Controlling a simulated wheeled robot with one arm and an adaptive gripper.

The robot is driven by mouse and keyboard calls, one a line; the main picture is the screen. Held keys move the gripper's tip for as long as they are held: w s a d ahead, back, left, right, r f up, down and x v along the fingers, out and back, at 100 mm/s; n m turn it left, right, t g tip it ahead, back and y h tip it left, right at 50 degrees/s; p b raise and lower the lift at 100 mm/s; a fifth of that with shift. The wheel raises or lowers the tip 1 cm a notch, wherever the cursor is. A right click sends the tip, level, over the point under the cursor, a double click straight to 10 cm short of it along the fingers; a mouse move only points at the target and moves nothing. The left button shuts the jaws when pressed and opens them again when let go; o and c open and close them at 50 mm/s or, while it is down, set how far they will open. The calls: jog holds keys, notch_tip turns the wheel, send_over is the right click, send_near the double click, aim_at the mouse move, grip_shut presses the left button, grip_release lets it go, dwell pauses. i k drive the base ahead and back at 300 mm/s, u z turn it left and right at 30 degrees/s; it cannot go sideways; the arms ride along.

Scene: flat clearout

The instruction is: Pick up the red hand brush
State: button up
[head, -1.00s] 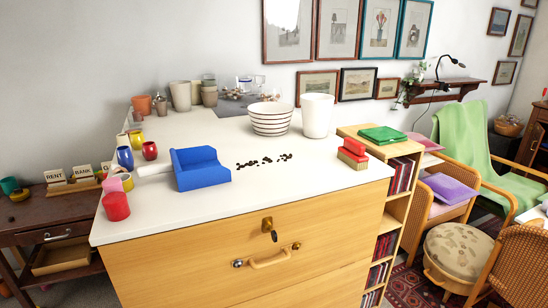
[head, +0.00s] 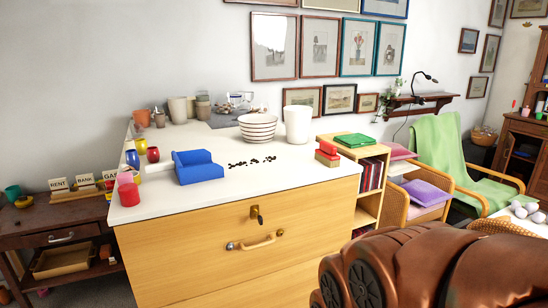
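The red hand brush (head: 327,152) sits at the right end of the white-topped wooden chest (head: 258,182), near its front right corner. A blue dustpan (head: 196,167) stands on the left part of the same top. Between the two lies a scatter of dark crumbs (head: 252,162). My gripper is not in view, so I cannot see whether it is open or shut.
A striped bowl (head: 258,128) and a white pot (head: 298,124) stand behind the crumbs. Several coloured cups (head: 129,194) stand along the left edge. A low bookshelf (head: 366,200) adjoins on the right.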

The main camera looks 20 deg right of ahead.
aim_at(327, 154)
jog(key=u, duration=0.1)
jog(key=i, duration=0.9)
